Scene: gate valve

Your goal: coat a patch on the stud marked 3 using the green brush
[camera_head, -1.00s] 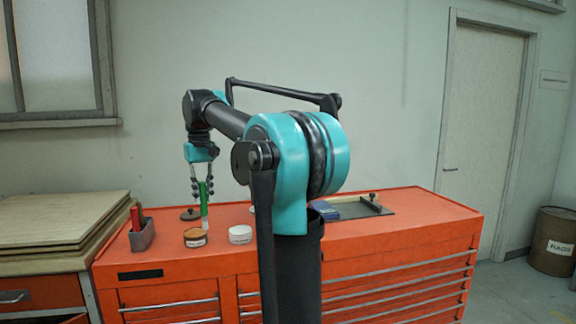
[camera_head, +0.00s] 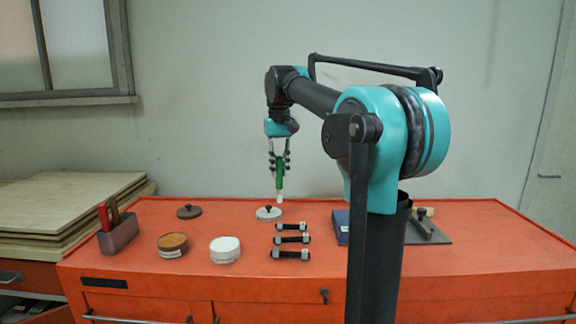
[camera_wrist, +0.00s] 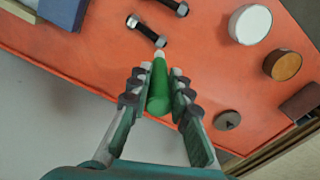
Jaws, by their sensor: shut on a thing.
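My gripper (camera_head: 279,168) is shut on the green brush (camera_head: 280,182), which hangs nearly upright with its pale tip down. The tip appears above the worktop near the white lid, clear of the studs. In the wrist view the brush (camera_wrist: 158,92) lies between my fingers (camera_wrist: 156,82). Three dark studs with pale ends lie in a column on the red top: a far one (camera_head: 292,227), a middle one (camera_head: 291,239) and a near one (camera_head: 290,254). Their marks are too small to read. A white tub (camera_head: 225,250) and a brown-topped tub (camera_head: 173,246) stand left of them.
A grey lid (camera_head: 189,211) and a white lid (camera_head: 268,213) lie behind the tubs. A grey holder (camera_head: 118,235) with a red-handled tool stands at left. Right of the studs are a blue block (camera_head: 341,228) and a dark plate (camera_head: 436,236). The front centre of the red top is bare.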

